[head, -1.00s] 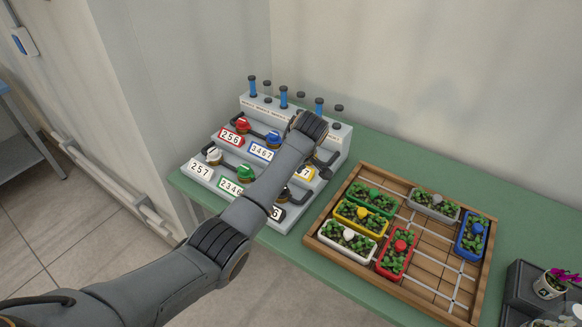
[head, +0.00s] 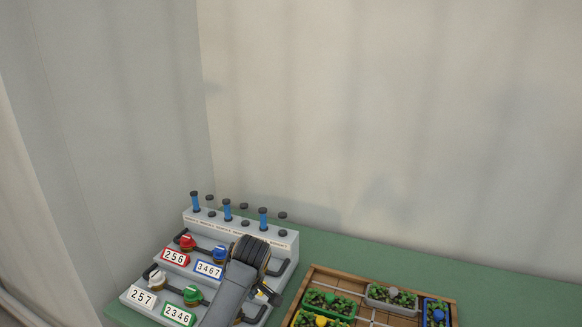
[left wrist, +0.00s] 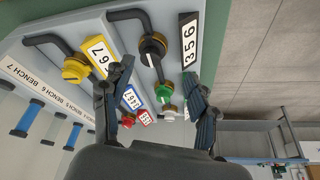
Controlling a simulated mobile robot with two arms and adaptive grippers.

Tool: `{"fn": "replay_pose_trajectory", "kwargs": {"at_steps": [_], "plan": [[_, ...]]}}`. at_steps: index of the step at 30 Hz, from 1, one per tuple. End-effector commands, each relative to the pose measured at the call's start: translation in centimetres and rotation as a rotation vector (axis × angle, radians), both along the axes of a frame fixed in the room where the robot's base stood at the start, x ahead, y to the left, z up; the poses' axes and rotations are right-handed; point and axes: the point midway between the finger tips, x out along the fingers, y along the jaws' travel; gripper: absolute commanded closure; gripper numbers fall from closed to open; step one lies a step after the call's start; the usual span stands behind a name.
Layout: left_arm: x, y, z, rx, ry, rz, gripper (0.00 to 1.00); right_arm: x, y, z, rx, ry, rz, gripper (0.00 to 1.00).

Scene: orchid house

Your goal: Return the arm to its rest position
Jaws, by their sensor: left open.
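My left gripper (head: 267,292) hangs over the right part of a grey stepped valve panel (head: 285,238). In the left wrist view its two dark fingers (left wrist: 160,98) are apart, with nothing held between them. The panel has coloured knobs: red (head: 187,242), blue (head: 219,252), white (head: 157,277) and green (head: 193,294). The wrist view also shows a yellow knob (left wrist: 76,68) and a black knob (left wrist: 152,50) near the fingers. I cannot tell whether a finger touches the panel. My arm hides the panel's lower right part. My right gripper is not in view.
The panel stands on a green bench (head: 500,290) against the walls. A wooden tray (head: 318,271) with several coloured planters stands to its right. The air above the bench is clear. The wrist view shows a shelf rack (left wrist: 265,135) beyond the bench.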

Motion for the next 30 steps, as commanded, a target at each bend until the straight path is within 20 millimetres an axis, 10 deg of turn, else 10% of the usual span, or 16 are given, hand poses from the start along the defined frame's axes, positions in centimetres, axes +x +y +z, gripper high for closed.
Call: {"fn": "replay_pose_trajectory", "kwargs": {"at_steps": [12,18,30], "plan": [[-17.5,2.4,-10.0,-0.059,0.068,-0.430,0.41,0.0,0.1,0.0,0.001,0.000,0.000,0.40],[-26.0,3.7,-10.1,-0.043,0.070,-0.627,0.41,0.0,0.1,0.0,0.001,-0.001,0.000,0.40],[-34.4,4.8,-7.3,-0.004,0.065,-0.843,0.41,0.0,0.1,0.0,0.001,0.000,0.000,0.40]]}}
